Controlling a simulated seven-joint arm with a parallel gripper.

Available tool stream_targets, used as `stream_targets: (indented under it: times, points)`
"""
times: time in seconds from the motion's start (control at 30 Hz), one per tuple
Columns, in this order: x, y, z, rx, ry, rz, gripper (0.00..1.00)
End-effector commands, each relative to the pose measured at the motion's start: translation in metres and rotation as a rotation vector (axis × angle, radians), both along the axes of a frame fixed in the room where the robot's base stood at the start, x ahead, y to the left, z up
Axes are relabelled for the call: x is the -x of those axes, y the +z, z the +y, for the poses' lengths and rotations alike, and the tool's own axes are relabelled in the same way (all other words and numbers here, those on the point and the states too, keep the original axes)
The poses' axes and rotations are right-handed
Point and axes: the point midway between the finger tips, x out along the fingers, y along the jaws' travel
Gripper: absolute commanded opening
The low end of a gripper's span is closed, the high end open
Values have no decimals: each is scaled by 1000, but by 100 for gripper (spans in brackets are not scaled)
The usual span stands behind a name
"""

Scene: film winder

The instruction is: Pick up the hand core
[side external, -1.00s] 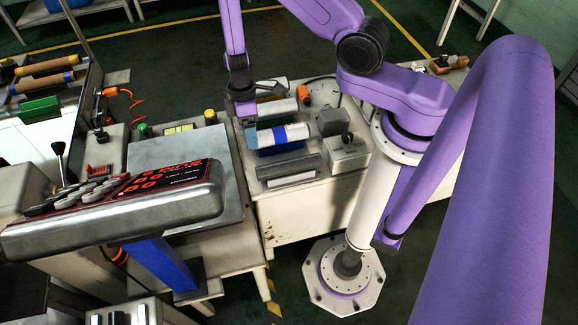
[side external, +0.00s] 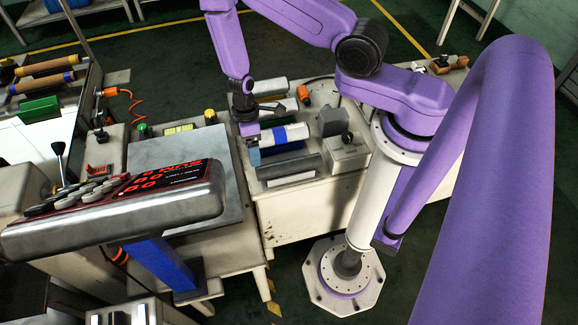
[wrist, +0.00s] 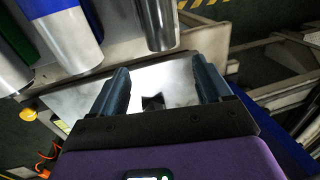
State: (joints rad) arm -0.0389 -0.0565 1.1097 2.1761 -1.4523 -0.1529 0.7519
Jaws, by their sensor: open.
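My gripper (wrist: 162,84) is open, with nothing between its two dark fingers. In the side view my gripper (side external: 250,138) is at the left end of a white roll with a blue band (side external: 283,134) in a dark holder. I cannot tell there whether they touch. In the wrist view the banded roll (wrist: 70,42) lies ahead and left of the fingers, apart from them. A shiny grey cylinder end (wrist: 160,28) is just ahead of the fingers. Several silver and white rolls (side external: 269,87) lie behind the banded one. I cannot tell which piece is the hand core.
A grey box (side external: 333,122) and a pale box with a knob (side external: 348,156) stand right of the rolls. A control panel (side external: 120,205) stands at the front left. A flat grey plate (side external: 180,165) is largely clear.

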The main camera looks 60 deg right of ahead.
Motion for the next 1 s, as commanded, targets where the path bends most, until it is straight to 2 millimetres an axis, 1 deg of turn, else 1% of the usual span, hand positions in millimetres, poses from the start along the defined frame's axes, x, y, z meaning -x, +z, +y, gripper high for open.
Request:
stream_targets:
  times: [0.3, 0.63, 0.73, 0.83, 1.0]
  points:
    - [4, -22, 3, -1, -1, 2, 78]
    - [5, -32, 4, 1, 0, 1, 78]
    - [7, -37, 5, 1, 0, 2, 78]
    - [10, -45, 6, 1, 0, 2, 78]
    - [16, -65, 8, 2, 1, 2, 78]
